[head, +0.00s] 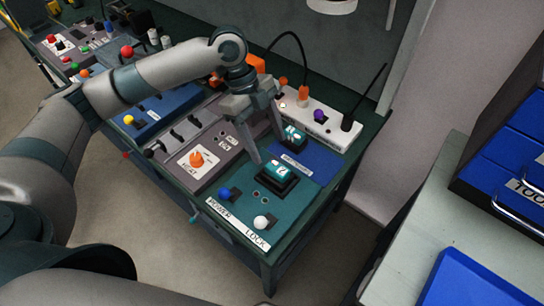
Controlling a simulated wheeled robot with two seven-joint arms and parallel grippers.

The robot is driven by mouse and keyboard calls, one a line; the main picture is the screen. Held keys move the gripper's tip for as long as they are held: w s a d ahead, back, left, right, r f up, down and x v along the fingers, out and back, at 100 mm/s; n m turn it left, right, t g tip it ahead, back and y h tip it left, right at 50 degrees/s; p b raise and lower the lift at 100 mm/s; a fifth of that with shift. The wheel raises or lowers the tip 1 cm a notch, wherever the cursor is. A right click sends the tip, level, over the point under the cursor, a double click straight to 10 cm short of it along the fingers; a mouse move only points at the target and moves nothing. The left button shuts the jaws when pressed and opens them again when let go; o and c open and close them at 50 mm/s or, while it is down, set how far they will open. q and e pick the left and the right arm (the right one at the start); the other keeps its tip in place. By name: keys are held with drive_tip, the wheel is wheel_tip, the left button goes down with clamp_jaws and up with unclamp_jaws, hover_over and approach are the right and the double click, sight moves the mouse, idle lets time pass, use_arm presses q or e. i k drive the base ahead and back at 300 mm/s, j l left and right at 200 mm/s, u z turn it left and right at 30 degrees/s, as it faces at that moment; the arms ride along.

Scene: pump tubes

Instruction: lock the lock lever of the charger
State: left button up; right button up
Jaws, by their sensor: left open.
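The charger (288,216) is a green panel at the near right end of the bench. Its lock lever has a white knob (261,222) beside the LOCK label (257,240). A power lever with a blue knob (224,194) stands to its left, by the POWER label. A dark block with a teal top (277,171) sits on the panel behind the levers. My left gripper (270,148) points down with its fingers apart and empty. It is behind the white knob, around the far side of the teal-topped block; whether it touches anything cannot be told. My right gripper is out of view.
A blue panel (316,163) with another teal-topped block (293,135) lies behind. A white power strip (318,124) with upright plugs runs along the back. A grey panel with an orange knob (196,159) is left. A separate table (410,250) stands at right.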

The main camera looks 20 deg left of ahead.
sight(260, 222)
drive_tip(key=u, duration=0.75)
